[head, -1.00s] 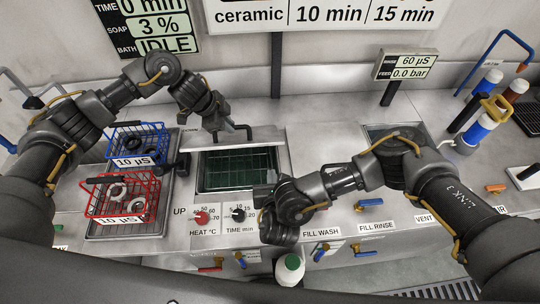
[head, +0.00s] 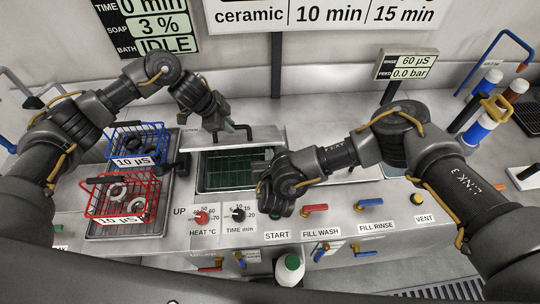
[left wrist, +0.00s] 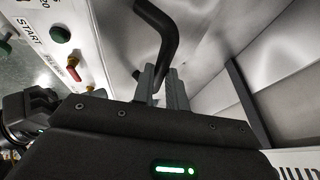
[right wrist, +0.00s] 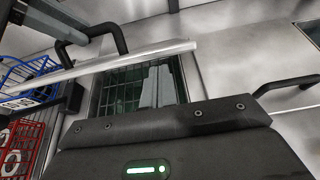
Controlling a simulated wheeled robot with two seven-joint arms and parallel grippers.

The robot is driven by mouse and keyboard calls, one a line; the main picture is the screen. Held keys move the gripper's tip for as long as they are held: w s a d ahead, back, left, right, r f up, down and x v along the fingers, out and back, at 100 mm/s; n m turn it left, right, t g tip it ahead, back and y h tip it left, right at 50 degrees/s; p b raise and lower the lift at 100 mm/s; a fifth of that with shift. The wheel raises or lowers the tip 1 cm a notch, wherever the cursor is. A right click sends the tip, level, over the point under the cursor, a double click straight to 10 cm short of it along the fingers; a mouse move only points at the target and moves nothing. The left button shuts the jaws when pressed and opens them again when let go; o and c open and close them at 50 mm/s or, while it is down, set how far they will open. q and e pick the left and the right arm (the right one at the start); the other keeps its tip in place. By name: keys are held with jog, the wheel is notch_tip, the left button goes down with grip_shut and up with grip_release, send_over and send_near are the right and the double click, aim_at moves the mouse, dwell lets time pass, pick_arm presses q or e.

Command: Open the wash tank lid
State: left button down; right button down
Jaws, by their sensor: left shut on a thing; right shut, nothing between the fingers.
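The wash tank lid (head: 262,136) is a flat steel plate with a black bar handle (head: 243,129). It stands raised and tilted at the back of the tank opening (head: 236,170), and shows nearly edge-on in the right wrist view (right wrist: 110,66). My left gripper (head: 224,128) is shut on the handle, whose black bar rises from its fingers in the left wrist view (left wrist: 165,40). My right gripper (head: 262,172) is shut and empty, at the right edge of the opening, in front of the lid. Its closed fingers (right wrist: 158,84) appear against the opening, apart from the lid.
A blue basket (head: 137,140) and a red basket (head: 122,195) with rings stand left of the tank. Heat and time knobs (head: 201,217) and red and blue valve levers (head: 315,208) line the front. A white bottle (head: 289,268) stands below.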

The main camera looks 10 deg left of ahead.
pick_arm(q)
jog(key=shift+w+a+f, duration=0.1)
jog(key=shift+a+f, duration=0.05)
jog(key=shift+a, duration=0.1)
pick_arm(e)
jog(key=shift+w+r+g, duration=0.4)
jog(key=shift+w+r, duration=0.05)
jog(key=shift+r, duration=0.2)
pick_arm(q)
jog(key=c, duration=1.4)
grip_release()
jog(key=shift+w+d, duration=0.1)
jog(key=shift+d, duration=0.05)
pick_arm(e)
jog(key=shift+w, duration=0.15)
